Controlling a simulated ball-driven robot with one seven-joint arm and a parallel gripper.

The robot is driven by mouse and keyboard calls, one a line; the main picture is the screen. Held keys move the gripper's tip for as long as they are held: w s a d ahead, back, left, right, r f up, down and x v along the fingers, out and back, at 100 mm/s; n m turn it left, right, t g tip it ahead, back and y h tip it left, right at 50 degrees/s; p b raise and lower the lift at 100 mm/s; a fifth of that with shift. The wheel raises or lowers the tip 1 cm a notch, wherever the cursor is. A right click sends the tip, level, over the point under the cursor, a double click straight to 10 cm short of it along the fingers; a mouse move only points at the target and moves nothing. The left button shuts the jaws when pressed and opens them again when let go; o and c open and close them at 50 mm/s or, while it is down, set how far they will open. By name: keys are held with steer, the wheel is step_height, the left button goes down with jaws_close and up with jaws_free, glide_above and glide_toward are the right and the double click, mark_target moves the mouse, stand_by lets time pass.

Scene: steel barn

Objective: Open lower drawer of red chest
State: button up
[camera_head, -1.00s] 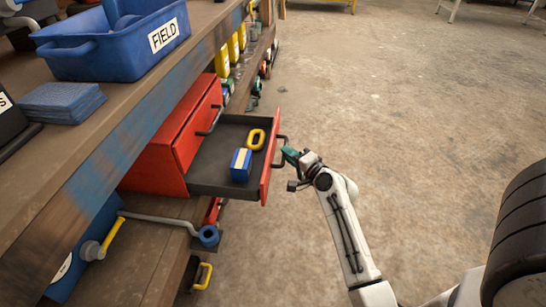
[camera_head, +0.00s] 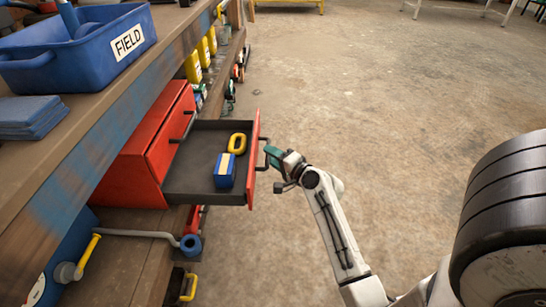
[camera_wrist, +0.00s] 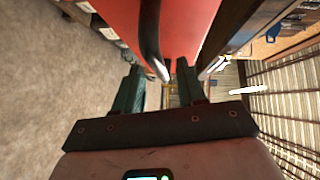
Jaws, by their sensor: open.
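The red chest (camera_head: 128,158) stands on a shelf at left in the head view. Its lower drawer (camera_head: 192,167) is pulled well out, with its red front (camera_head: 253,165) clear of the chest. The drawer's dark bar handle (camera_head: 261,166) faces right. My gripper (camera_head: 272,154) is at that handle, outside the drawer front. In the wrist view my open fingers (camera_wrist: 158,72) stand on either side of the end of the dark handle (camera_wrist: 151,38); I cannot tell whether they touch it.
A blue FIELD bin (camera_head: 85,50) and blue cloths (camera_head: 28,117) are on the bench above. Concrete floor (camera_head: 390,110) to the right is clear.

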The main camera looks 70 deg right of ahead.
steer(key=p+v, duration=0.2)
steer(key=v, duration=0.8)
steer(key=shift+s, duration=0.35)
steer(key=shift+s+a+r, duration=0.1)
steer(key=shift+a, duration=0.1)
